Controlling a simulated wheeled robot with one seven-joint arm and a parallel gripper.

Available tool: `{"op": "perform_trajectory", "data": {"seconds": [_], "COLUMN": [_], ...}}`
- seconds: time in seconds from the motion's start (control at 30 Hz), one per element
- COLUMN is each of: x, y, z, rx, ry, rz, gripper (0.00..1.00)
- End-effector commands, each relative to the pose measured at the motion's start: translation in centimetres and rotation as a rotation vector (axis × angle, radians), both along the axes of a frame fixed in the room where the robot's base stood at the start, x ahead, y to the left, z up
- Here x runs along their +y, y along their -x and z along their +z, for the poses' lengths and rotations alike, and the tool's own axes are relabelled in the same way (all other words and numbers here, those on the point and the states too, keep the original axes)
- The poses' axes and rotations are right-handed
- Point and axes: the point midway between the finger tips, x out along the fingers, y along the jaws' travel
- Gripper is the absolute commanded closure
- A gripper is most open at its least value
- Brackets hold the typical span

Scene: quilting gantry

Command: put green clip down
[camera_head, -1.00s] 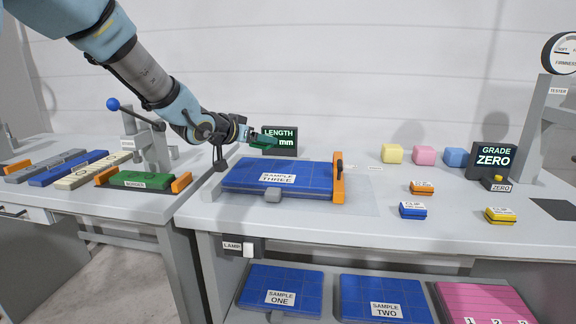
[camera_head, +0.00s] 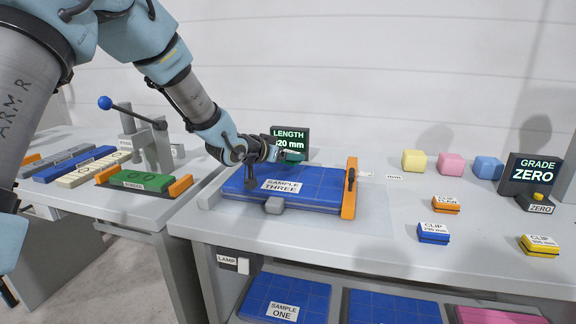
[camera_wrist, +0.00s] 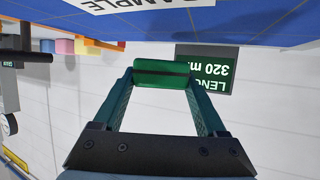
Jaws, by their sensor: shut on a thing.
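The green clip (camera_wrist: 161,77) is held between the two fingertips of my gripper (camera_wrist: 161,80) in the wrist view, which is upside down. In the head view, my gripper (camera_head: 278,153) and the small green clip (camera_head: 292,156) are above the back part of the blue SAMPLE THREE panel (camera_head: 315,190). They are in front of the LENGTH display (camera_head: 290,133), which reads 320 mm. The wrist view shows a gap between clip and panel. The clip's label is not visible.
Orange (camera_head: 446,204), blue (camera_head: 433,233) and yellow (camera_head: 540,246) clips lie on the table's right. Yellow, pink and blue cubes stand at the back beside the GRADE display (camera_head: 531,174). An orange stop (camera_head: 350,188) stands at the panel's right end. Bare table lies right of it.

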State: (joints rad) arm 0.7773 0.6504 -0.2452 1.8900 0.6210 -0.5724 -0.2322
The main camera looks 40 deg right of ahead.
Motion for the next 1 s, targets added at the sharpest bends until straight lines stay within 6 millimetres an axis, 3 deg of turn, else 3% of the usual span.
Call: {"op": "perform_trajectory", "data": {"seconds": [0.23,0.57,0.6,0.8,1.0], "x": [0.0,0.0,0.0,0.0,0.0], "y": [0.1,0.0,0.0,0.0,0.0], "z": [-3.2,-3.6,-3.5,-3.5,-3.4], "rx": [0.001,-0.001,-0.001,0.000,0.000], "ry": [-0.003,-0.002,-0.002,-0.002,-0.002], "rz": [-0.001,0.000,0.000,0.000,0.000], "gripper": [0.80,0.80,0.22,0.00,0.00]}}
